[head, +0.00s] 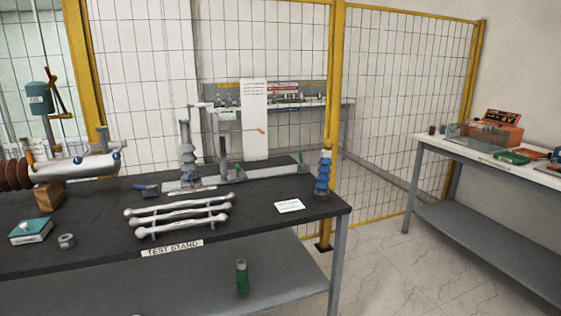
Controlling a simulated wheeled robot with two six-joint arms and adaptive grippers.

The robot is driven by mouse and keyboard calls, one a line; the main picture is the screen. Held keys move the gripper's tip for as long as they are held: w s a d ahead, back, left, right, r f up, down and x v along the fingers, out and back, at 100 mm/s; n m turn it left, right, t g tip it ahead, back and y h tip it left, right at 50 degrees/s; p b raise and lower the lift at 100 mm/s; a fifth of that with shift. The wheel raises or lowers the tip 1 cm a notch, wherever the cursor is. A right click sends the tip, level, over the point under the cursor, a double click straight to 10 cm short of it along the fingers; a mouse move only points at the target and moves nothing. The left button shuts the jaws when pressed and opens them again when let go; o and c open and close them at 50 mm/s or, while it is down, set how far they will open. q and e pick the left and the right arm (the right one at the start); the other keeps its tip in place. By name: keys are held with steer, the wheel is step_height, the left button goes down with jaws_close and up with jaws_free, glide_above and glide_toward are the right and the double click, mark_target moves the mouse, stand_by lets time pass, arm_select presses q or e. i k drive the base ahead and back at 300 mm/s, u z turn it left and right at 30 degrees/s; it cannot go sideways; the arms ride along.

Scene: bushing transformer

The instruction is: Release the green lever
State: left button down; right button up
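The test stand (255,203) is a dark-topped table in the middle and left of the head view. A grey fixture (205,184) with a ribbed grey-blue post (187,160) stands near its back edge. A small upright dark green part (222,148) rises from this fixture, and another small green part (301,158) shows at its right end. Both are too small to tell which is the green lever or how it is set. Neither of my grippers is in view.
A yellow-framed mesh fence (334,110) runs behind; clear floor (385,255) lies right.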

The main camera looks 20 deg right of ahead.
mark_target(303, 167)
steer(key=z, duration=0.15)
steer(key=i, duration=0.95)
steer(key=z, duration=0.4)
